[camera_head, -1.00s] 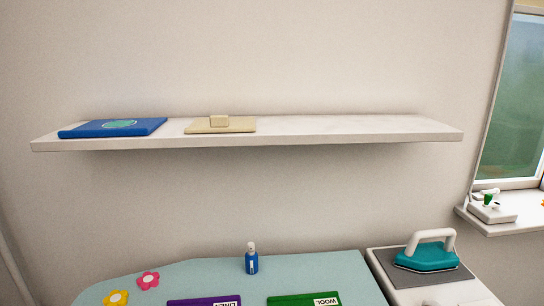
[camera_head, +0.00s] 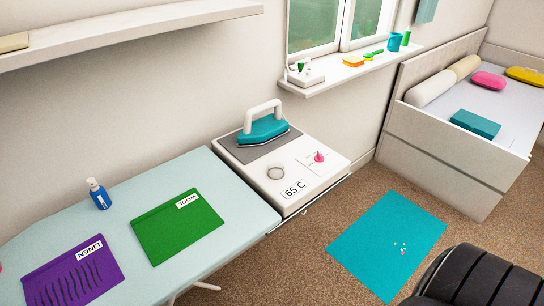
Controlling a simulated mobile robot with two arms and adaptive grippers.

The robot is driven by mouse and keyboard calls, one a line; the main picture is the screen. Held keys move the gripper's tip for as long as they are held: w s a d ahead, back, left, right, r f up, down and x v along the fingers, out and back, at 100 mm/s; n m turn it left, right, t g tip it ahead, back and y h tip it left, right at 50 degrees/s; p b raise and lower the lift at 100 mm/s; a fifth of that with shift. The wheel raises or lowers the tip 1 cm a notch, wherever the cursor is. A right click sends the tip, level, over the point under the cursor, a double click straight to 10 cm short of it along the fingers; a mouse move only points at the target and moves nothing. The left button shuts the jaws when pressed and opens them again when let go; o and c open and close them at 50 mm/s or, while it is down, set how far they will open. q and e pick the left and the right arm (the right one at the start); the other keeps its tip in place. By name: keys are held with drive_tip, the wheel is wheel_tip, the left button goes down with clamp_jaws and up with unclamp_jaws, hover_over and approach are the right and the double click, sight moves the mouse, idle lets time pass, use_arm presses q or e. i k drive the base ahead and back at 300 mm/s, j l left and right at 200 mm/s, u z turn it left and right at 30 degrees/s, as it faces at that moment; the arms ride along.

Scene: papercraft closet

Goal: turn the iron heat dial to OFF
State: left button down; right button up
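The iron (camera_head: 263,130), teal with a white handle, stands on a grey pad (camera_head: 243,148) on a white station (camera_head: 262,184) at the right end of the ironing board. A pink knob (camera_head: 319,156), which looks like the heat dial, sits on a light panel at the station's right side. Its small markings are too small to read. A round grey disc (camera_head: 276,173) and a label reading "65 C" (camera_head: 295,189) are in front of it.
The ironing board (camera_head: 235,228) holds a purple LINEN piece (camera_head: 75,272), a green WOOL piece (camera_head: 178,228) and a blue bottle (camera_head: 98,194). A teal mat (camera_head: 385,243) lies on the carpet. A bed (camera_head: 450,152) stands at right.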

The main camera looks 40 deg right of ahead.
sight(320, 158)
drive_tip(key=z, duration=1.5)
